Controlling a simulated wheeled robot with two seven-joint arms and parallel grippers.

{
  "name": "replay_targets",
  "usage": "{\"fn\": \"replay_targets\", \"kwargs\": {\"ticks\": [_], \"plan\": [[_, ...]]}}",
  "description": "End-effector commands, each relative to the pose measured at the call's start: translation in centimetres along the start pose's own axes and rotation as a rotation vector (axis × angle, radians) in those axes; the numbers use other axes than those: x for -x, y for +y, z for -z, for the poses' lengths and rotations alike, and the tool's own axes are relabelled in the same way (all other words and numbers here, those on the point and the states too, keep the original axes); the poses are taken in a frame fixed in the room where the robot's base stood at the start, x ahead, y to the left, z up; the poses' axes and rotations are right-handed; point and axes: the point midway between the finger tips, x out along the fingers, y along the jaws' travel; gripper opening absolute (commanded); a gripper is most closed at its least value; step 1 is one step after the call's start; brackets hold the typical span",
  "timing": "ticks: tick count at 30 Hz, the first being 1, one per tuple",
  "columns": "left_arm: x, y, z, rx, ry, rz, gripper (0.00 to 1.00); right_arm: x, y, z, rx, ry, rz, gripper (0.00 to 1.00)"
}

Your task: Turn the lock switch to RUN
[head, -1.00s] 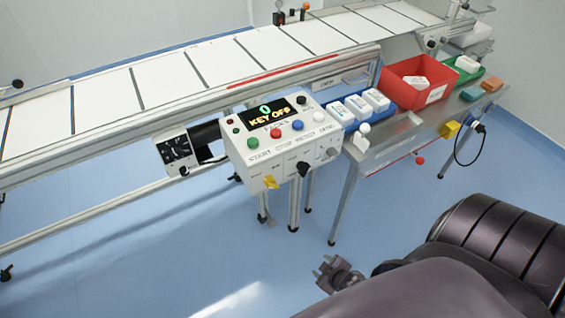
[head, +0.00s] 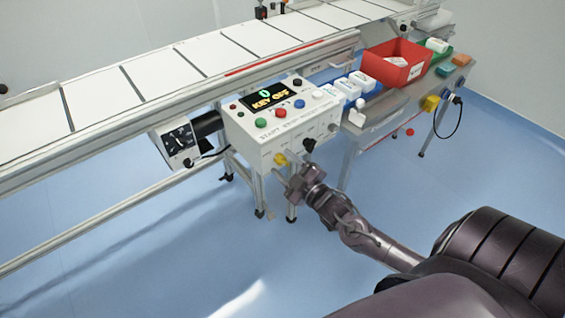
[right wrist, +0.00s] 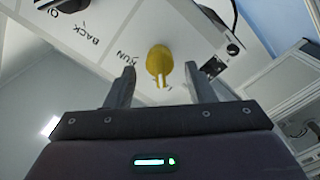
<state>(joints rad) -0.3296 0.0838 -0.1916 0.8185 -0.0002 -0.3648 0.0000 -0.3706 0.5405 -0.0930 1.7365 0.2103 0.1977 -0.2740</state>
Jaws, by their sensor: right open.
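The yellow lock switch (head: 281,159) is on the front of the white control box (head: 262,146). The box's display (head: 268,97) reads KEY OFF. In the right wrist view the yellow switch (right wrist: 159,60) shows its key-like end pointing toward the bottom of the picture, and the word RUN (right wrist: 128,60) is printed to its left. My right gripper (head: 286,182) is open just in front of and below the switch. In the right wrist view its fingers (right wrist: 160,80) stand on either side of the switch, apart from it. My left gripper is out of view.
A black selector knob (head: 309,145) sits right of the switch. Coloured buttons (head: 280,113) line the box top. A conveyor (head: 160,72) runs behind. A red bin (head: 395,66) and white bottles stand on the side table at right. The floor in front is clear.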

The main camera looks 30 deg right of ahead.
Motion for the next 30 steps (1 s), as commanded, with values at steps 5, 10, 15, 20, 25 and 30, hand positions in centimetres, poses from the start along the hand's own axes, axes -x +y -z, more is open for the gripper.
{"fn": "replay_targets", "kwargs": {"ticks": [5, 10, 15, 20, 25, 30], "plan": [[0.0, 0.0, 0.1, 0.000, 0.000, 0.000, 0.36, -1.4, 0.0, -0.1, 0.000, -0.002, 0.000, 0.49], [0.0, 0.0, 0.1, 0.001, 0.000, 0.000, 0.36, -1.6, -0.1, -0.1, 0.000, -0.002, 0.002, 0.49], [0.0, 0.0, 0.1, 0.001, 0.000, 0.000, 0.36, -1.6, -0.1, -0.1, -0.001, -0.002, 0.001, 0.42], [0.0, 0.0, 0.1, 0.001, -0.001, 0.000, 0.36, -1.5, -0.1, -0.1, -0.001, -0.002, 0.001, 0.21], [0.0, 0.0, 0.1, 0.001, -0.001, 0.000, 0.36, -1.5, -0.1, -0.1, -0.001, -0.002, 0.001, 0.04], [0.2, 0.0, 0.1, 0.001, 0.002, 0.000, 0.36, -1.5, 0.0, 0.0, -0.014, -0.002, 0.001, 0.04]]}}
